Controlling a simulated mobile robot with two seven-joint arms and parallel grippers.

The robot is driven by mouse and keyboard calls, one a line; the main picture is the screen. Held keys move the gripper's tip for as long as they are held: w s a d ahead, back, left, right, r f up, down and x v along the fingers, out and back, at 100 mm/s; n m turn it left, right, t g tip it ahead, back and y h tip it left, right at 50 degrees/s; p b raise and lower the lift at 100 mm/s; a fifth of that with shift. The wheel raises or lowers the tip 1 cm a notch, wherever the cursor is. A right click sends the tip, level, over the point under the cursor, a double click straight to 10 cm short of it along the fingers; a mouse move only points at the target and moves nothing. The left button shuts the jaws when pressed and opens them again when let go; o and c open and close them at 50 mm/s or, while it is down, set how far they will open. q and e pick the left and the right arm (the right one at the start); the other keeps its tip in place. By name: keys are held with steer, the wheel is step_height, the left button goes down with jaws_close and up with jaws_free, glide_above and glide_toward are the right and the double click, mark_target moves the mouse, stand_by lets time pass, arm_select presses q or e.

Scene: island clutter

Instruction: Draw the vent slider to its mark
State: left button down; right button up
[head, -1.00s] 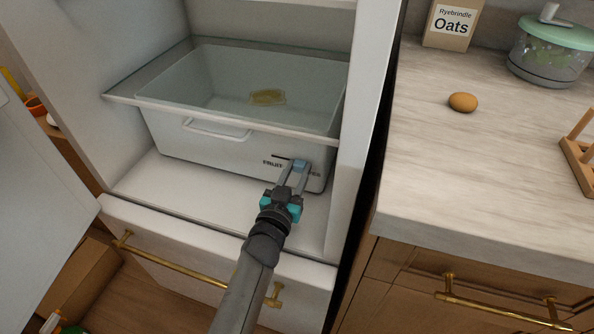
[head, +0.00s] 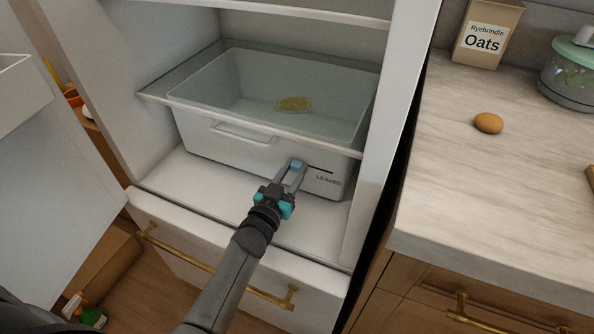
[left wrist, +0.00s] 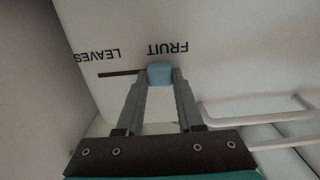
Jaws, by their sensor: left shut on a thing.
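The vent slider is a small pale-blue knob (head: 297,164) on the front of the clear fridge drawer (head: 235,150). My left gripper (head: 293,171) is shut on it, one finger on each side. In the left wrist view the knob (left wrist: 160,74) sits between the fingertips, at the FRUIT end of a dark slot (left wrist: 120,73). The bare slot runs from the knob toward the word LEAVES (left wrist: 97,56). The word FRUIT (left wrist: 167,48) is beside the knob there; in the head view the gripper hides it. My right gripper is out of view.
The drawer sits under a glass shelf (head: 150,97) and holds a yellowish item (head: 293,104). The open fridge door (head: 60,190) is at left. A counter (head: 480,190) with an oats box (head: 487,35) and a brown egg-like thing (head: 489,123) is at right.

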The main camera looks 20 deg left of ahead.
arm_select(q)
steer(key=shift+a, duration=0.25)
steer(key=c, duration=0.5)
jaws_free()
steer(key=shift+d, duration=0.1)
steer(key=shift+s, duration=0.6)
steer(key=s+p, duration=0.1)
steer(key=s, duration=0.3)
steer(key=s+p, duration=0.1)
steer(key=s, duration=0.4)
steer(key=s+p, duration=0.2)
steer(key=s, duration=0.3)
steer(key=shift+a, duration=0.3)
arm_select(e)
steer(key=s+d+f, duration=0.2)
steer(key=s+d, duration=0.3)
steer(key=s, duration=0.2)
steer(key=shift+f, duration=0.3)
